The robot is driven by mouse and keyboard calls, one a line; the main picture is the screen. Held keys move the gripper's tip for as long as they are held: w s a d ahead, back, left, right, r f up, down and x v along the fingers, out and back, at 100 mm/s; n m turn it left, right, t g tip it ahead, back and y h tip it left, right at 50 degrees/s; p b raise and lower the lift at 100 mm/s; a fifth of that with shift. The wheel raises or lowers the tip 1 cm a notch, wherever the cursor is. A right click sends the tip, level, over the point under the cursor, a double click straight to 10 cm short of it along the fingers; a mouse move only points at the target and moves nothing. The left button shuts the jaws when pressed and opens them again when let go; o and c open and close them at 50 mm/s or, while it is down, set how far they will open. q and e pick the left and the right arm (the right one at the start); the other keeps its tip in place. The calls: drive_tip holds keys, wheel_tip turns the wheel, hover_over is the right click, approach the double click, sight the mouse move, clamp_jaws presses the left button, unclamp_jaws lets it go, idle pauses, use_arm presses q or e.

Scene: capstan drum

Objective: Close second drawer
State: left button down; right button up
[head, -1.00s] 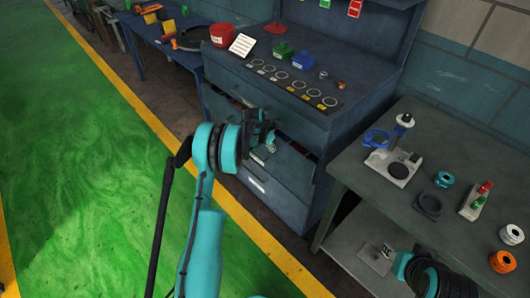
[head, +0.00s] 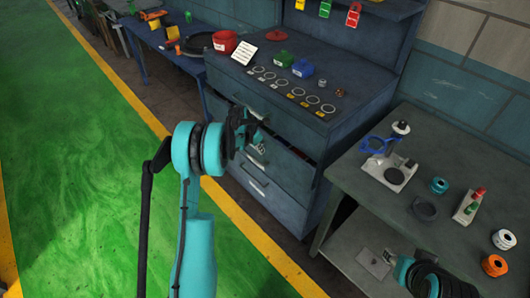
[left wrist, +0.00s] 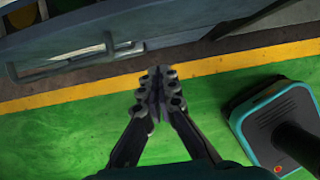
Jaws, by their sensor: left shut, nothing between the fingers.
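The blue-grey drawer cabinet (head: 285,190) stands at the middle of the head view. Its second drawer (head: 285,165) sticks out a little, with a dark gap showing above its right part. My left gripper (head: 257,137) is in front of the cabinet at about this drawer's height and hides part of its front. In the left wrist view the left gripper (left wrist: 157,95) is shut and empty, its tips just below a drawer handle (left wrist: 110,50). I cannot tell whether it touches the drawer. My right gripper (head: 440,280) is at the lower right, its fingers not clear.
A grey workbench (head: 350,170) with a small stand and several spools is to the right of the cabinet. A blue table (head: 180,58) is to the left. Bins and rings sit on the cabinet top. The green floor (head: 70,170) before the cabinet is clear.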

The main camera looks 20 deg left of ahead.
sight(282, 153)
use_arm(q)
drive_tip(key=s+d+t+h, duration=0.2)
drive_tip(key=s+t, duration=0.2)
drive_tip(key=s, duration=0.2)
drive_tip(key=b+x, duration=0.2)
drive_tip(key=x, duration=0.2)
drive_tip(key=w+r+b+x, duration=0.1)
drive_tip(key=b+x, duration=0.1)
drive_tip(key=x, duration=0.2)
drive_tip(key=b+x, duration=0.2)
drive_tip(key=x, duration=0.2)
drive_tip(key=shift+w+d, duration=0.3)
drive_tip(key=shift+d, duration=0.15)
drive_tip(key=shift+w+d+r, duration=0.1)
drive_tip(key=shift+w+r, duration=0.05)
drive_tip(key=shift+w, duration=0.2)
drive_tip(key=w, duration=0.1)
drive_tip(key=w+d, duration=0.2)
drive_tip(key=w, duration=0.1)
drive_tip(key=shift+w, duration=0.1)
drive_tip(key=shift+a+r, duration=0.1)
drive_tip(key=shift+r, duration=0.05)
